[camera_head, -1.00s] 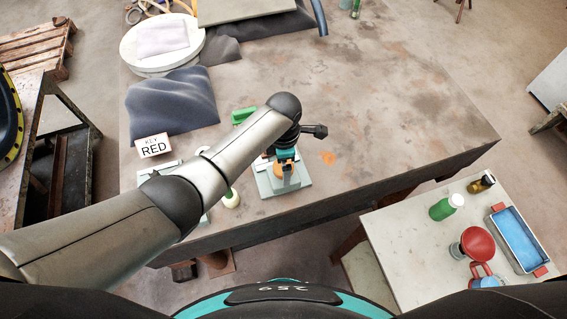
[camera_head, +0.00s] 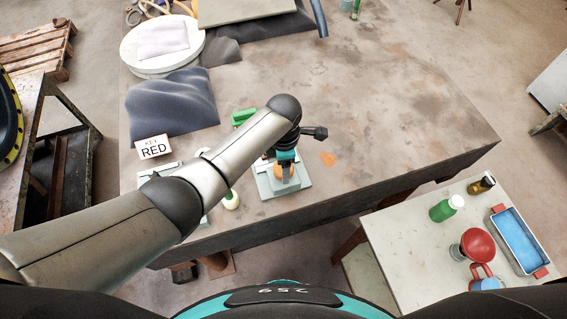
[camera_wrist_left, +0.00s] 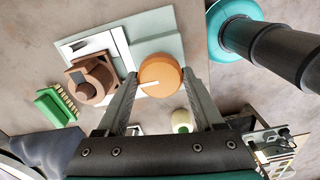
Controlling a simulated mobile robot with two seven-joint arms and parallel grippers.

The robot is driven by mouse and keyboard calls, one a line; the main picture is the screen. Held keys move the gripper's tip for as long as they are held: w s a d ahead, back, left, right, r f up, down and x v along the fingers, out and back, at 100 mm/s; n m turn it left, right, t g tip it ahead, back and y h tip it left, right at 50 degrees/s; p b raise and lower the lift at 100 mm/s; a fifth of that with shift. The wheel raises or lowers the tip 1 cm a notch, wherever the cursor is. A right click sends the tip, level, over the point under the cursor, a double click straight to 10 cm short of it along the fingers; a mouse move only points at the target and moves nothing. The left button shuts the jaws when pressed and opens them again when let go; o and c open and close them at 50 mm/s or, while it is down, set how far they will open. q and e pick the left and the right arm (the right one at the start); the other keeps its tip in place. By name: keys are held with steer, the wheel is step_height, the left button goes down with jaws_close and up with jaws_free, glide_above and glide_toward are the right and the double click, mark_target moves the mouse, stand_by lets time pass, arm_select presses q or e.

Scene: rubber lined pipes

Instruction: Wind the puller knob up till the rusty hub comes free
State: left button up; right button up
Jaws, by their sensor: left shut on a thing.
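The round orange puller knob (camera_wrist_left: 160,78), with a white mark on its top, stands over a pale grey-green base (camera_wrist_left: 150,27). My left gripper (camera_wrist_left: 160,75) is shut on the knob, one finger on each side. In the head view the left gripper (camera_head: 285,165) is above the base (camera_head: 298,187), near the bench's front edge, and partly covers the orange knob. A rusty brown hub-like part (camera_wrist_left: 95,80) sits beside the knob in the left wrist view. My arm hides that part in the head view. My right gripper is not in view.
A green brush (camera_wrist_left: 55,107) and a small pale green-white jar (camera_wrist_left: 182,120) are close by. A "KEY RED" card (camera_head: 154,147) and dark cloth (camera_head: 172,100) lie left. The bench (camera_head: 400,110) is clear right. A side table (camera_head: 400,245) holds bottles and a blue tray.

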arm_select(q)
steer(key=shift+c, duration=0.6)
